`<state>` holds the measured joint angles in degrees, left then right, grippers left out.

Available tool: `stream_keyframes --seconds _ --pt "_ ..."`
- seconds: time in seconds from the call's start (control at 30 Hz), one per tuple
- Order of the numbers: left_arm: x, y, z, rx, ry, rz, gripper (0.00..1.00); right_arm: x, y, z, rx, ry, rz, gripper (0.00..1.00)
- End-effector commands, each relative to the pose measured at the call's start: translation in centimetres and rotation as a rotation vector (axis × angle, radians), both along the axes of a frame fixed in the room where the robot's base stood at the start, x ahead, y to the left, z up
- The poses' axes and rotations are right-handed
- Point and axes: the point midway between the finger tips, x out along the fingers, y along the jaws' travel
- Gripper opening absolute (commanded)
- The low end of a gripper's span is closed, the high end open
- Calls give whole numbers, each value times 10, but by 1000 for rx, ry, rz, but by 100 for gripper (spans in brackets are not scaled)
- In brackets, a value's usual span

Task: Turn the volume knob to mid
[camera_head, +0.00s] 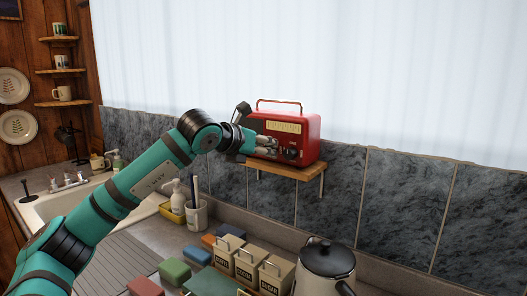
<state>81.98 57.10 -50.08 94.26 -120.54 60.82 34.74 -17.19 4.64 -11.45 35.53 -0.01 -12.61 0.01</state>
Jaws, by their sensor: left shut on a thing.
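A red radio (309,130) with a pale lit dial and a top handle stands on a small wooden shelf on the tiled wall. Dark round controls (291,153) show low on its front face. My left arm reaches in from the left, and my left gripper (272,148) is at the lower front of the radio, shut on a knob there. The gripper hides most of that knob, so its pointer and setting cannot be read. My right gripper is not in view.
Below the shelf, the counter holds labelled canisters (249,265), a kettle (325,265), coloured blocks (175,271) and a cup with a brush (196,216). A sink (75,200) lies at the left. The wall right of the radio is clear.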

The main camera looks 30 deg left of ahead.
Motion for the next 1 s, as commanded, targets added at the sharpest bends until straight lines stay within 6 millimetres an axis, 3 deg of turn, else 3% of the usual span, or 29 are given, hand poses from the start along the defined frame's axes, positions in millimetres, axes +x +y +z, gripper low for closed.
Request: stream_keyframes --seconds 0.23,0.27,0.43,0.77,1.0 --pt "0 -2 -7 1 17 -3 0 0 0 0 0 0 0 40" --pt "0 -2 -7 1 17 -3 29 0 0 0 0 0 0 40" --pt "0 -1 -5 1 12 -3 51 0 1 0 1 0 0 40" --pt "-3 0 -1 0 5 0 51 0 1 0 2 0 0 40" --pt "-39 6 14 2 3 0 51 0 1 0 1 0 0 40"
